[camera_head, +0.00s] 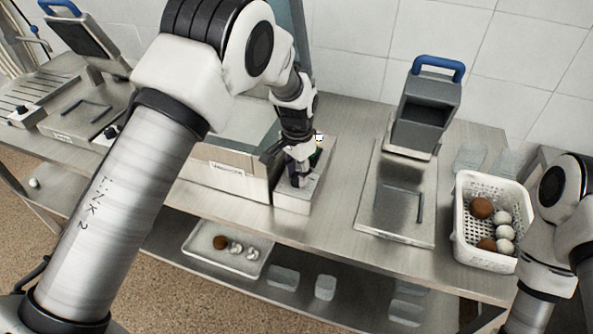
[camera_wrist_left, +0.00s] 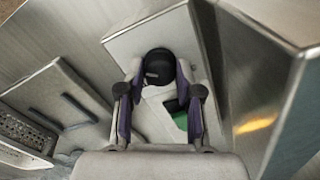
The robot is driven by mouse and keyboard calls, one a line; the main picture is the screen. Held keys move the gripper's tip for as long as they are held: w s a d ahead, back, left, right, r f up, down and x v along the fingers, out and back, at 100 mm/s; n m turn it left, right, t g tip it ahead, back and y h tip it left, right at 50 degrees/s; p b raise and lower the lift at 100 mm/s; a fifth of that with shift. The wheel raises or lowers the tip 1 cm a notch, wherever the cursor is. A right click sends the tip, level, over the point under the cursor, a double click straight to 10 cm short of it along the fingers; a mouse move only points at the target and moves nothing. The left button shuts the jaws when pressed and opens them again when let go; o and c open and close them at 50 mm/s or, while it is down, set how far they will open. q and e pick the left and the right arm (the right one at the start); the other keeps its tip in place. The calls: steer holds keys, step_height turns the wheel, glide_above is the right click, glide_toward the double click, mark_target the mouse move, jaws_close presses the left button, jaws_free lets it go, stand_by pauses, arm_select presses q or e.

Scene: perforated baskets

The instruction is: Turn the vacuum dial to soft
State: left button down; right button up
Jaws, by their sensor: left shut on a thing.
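The vacuum dial is a black round knob (camera_wrist_left: 158,64) on top of a small pale metal control box (camera_head: 297,200). My left gripper (camera_head: 299,178) reaches down onto this box from above. In the left wrist view its two fingers (camera_wrist_left: 159,76) stand on either side of the knob and are shut on it. A green patch (camera_wrist_left: 181,121) shows on the box top beside the right finger. The other markings around the knob and its pointer are hidden, so I cannot tell its setting. My right gripper is out of view.
A larger labelled metal box (camera_head: 222,178) stands directly left of the control box. To the right is a flat device with a blue-handled raised head (camera_head: 427,102). A white perforated basket (camera_head: 487,254) with brown and white balls stands near my right arm.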

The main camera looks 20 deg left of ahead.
arm_select(q)
steer(key=n+p, duration=0.1)
steer(key=n, duration=0.2)
steer(key=shift+f, duration=0.1)
steer(key=n, duration=0.4)
steer(key=shift+d+n+p, duration=0.1)
steer(key=shift+n+p, duration=0.2)
steer(key=shift+n, duration=0.1)
steer(key=n, duration=0.4)
steer(key=shift+n, duration=2.3)
steer(key=c, duration=1)
jaws_free()
steer(key=shift+o, duration=1.2)
steer(key=shift+f, duration=0.1)
steer(key=shift+w, duration=0.15)
